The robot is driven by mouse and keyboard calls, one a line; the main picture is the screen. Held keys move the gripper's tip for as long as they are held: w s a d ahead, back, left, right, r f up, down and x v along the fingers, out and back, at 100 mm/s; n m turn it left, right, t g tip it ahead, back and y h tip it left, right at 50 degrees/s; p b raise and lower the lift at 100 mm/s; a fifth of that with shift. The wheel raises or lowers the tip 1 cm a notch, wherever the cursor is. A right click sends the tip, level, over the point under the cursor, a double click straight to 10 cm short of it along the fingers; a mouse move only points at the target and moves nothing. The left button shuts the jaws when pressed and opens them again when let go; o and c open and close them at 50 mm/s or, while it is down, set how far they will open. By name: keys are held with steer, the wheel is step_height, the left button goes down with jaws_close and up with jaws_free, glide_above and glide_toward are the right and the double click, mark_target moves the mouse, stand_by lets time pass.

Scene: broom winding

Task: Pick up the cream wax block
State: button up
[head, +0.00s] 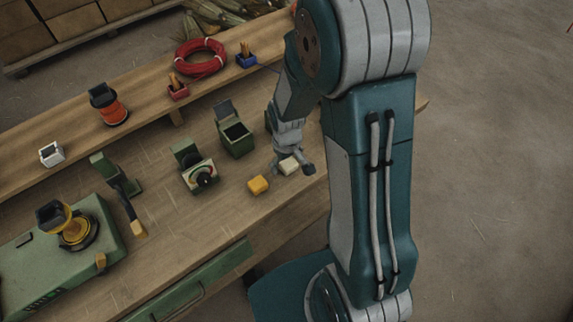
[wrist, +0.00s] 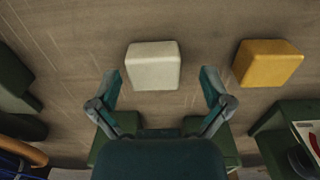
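The cream wax block (wrist: 153,66) lies on the wooden bench top in the upper middle of the wrist view. In the head view the cream block (head: 289,165) shows partly, beside my gripper (head: 292,172) near the bench's right part. In the wrist view my gripper (wrist: 160,88) is open, its two fingers spread wide. The block lies between and a little beyond the fingertips, with a gap on each side. I cannot tell the height of the fingertips over the bench.
A yellow block (wrist: 268,63) lies just right of the cream block in the wrist view; it also shows in the head view (head: 258,184). A green open box (head: 236,138) and a dial scale (head: 202,176) stand close by. Bare bench lies in front of the blocks.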

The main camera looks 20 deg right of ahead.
steer(key=shift+d, duration=0.3)
steer(key=c, duration=0.9)
steer(key=shift+d, duration=0.1)
steer(key=shift+r, duration=0.1)
